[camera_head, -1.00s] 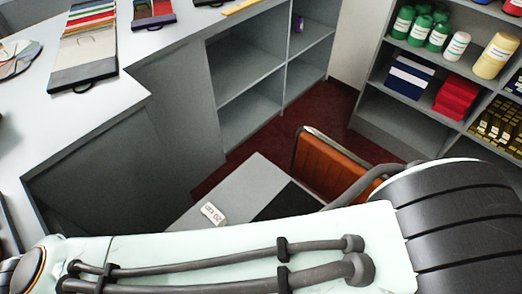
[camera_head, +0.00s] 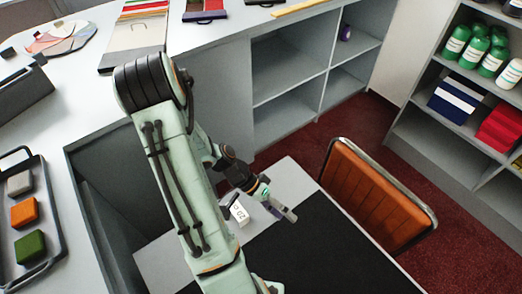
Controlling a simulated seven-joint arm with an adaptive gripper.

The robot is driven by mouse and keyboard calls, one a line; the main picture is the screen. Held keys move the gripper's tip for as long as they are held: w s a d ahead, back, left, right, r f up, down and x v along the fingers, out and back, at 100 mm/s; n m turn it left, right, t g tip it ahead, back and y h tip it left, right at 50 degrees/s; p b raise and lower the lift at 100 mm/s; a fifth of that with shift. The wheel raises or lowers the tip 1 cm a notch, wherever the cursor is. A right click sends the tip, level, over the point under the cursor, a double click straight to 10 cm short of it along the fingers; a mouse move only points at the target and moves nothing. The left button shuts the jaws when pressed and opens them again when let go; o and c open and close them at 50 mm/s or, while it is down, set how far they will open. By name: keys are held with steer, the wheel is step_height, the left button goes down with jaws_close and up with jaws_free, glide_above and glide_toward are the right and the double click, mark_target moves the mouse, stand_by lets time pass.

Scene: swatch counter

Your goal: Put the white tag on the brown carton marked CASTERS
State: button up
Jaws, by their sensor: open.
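No brown carton marked CASTERS is in view. A small white block with dark print (camera_head: 239,212) lies on the grey-and-black low table (camera_head: 310,250); I cannot tell if it is the white tag. A pale grey-white block (camera_head: 20,183) sits in the dark tray (camera_head: 56,212) at the far left, above an orange block (camera_head: 24,212) and a green block (camera_head: 30,246). My gripper (camera_head: 264,207) is open over the low table, close beside the printed block in the picture. Whether it touches the block is unclear.
An orange chair (camera_head: 372,195) stands right of the low table. Grey open shelves (camera_head: 290,75) lie behind. A shelf unit (camera_head: 440,145) with green bottles (camera_head: 474,46) and red boxes (camera_head: 500,128) is at right. Swatch boards (camera_head: 136,38) lie on the white counter. The black tabletop area is clear.

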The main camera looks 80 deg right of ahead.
steer(key=s+a+y, duration=0.1)
steer(key=s, duration=0.1)
steer(key=s+a+f+m+y, duration=0.1)
steer(key=s, duration=0.1)
steer(key=s+a+f+y, duration=0.1)
steer(key=s, duration=0.1)
steer(key=shift+s+a+f+m+g, duration=0.1)
steer(key=shift+s+a+m+g, duration=0.15)
steer(key=shift+a+m+g, duration=0.15)
steer(key=s+a+m+y, duration=0.1)
steer(key=s+a, duration=0.1)
steer(key=a, duration=0.1)
steer(key=s+a+f+m+t+y, duration=0.1)
steer(key=s+a+y, duration=0.1)
steer(key=a, duration=0.1)
steer(key=s+a+f+y, duration=0.1)
steer(key=s+a+y, duration=0.1)
steer(key=a, duration=0.1)
steer(key=shift+m, duration=0.4)
steer(key=shift+s+a+t, duration=0.25)
steer(key=shift+a+t, duration=0.05)
steer(key=x, duration=0.6)
steer(key=shift+s+a+f, duration=0.1)
steer(key=shift+a+f, duration=0.05)
steer(key=shift+a, duration=0.05)
jaws_close()
